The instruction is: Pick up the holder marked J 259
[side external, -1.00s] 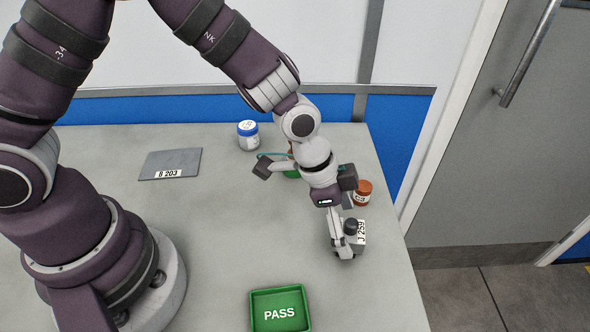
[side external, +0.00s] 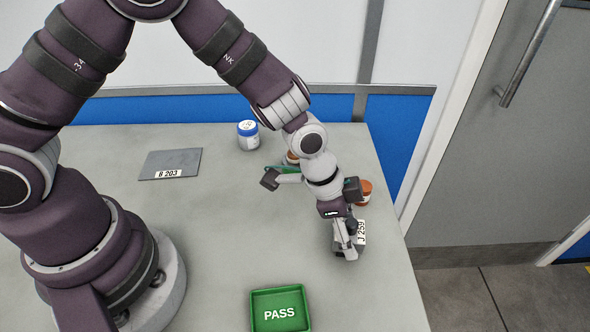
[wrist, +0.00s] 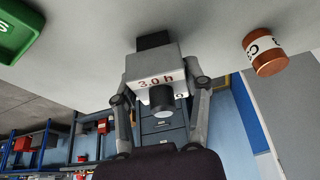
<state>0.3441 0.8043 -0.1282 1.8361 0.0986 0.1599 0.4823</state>
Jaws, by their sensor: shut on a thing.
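The holder marked J 259 (side external: 361,233) is at the right side of the table in the side view, its white label partly covered by my gripper. My gripper (side external: 347,250) is shut on the holder, also in the wrist view (wrist: 162,92), with a finger at each side. I cannot tell whether the holder touches the table.
A brown jar (side external: 365,190) stands just behind my gripper. A green PASS tray (side external: 279,319) is at the front. A green item and an orange-brown one are partly hidden behind my arm.

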